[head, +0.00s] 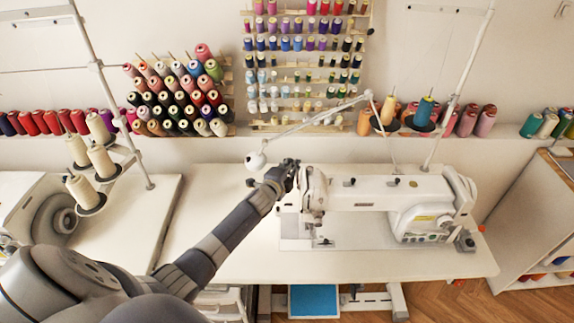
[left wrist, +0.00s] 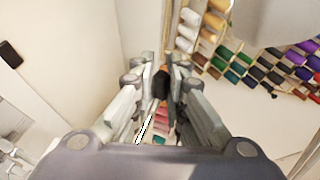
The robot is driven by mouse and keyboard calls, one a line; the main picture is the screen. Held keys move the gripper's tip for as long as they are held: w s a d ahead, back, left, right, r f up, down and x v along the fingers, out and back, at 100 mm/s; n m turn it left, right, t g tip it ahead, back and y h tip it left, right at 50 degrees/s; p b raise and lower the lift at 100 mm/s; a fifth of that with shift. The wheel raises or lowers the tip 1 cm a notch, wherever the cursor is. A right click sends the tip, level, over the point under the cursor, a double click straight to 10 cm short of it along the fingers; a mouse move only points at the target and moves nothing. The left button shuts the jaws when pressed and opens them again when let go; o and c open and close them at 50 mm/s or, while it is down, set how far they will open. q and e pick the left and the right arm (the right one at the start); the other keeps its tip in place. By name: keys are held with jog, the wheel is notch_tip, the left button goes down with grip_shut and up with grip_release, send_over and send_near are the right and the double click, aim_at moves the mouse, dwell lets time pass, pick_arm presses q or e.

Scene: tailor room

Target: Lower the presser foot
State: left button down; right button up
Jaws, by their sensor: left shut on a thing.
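A white sewing machine (head: 375,194) stands on a white table, with its head at the left end. Its presser foot area (head: 322,241) is low under the head, too small to tell whether the foot is up or down. My left gripper (head: 291,168) is at the upper left side of the machine head. In the left wrist view, the left gripper (left wrist: 167,88) has its fingers close together around a small dark piece (left wrist: 161,82), which looks like the presser foot lever. The lever is hidden in the head view. My right gripper is not in view.
A white lamp (head: 256,160) on a jointed arm hangs close to my left gripper. Thread racks (head: 180,100) and spools line the wall behind. A second machine (head: 55,215) stands at the left. The front of the table (head: 400,268) is clear.

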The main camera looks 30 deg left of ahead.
pick_arm(q)
jog(key=shift+s+d+f+b, duration=0.2)
jog(key=shift+f+b, duration=0.4)
jog(key=shift+f, duration=0.3)
jog(key=shift+s+d+f+b, duration=0.25)
jog(key=shift+f+b, duration=0.35)
jog(key=shift+f, duration=0.35)
jog(key=shift+s+d+f+b, duration=0.2)
jog(key=shift+f+b, duration=0.4)
jog(key=shift+f, duration=0.3)
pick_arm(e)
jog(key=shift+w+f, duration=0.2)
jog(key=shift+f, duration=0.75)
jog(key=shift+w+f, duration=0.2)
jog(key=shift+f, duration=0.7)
pick_arm(q)
jog(key=shift+f, duration=0.1)
jog(key=c, duration=1.6)
grip_release()
jog(key=shift+d, duration=0.1)
jog(key=shift+c, duration=0.2)
jog(key=shift+r, duration=0.2)
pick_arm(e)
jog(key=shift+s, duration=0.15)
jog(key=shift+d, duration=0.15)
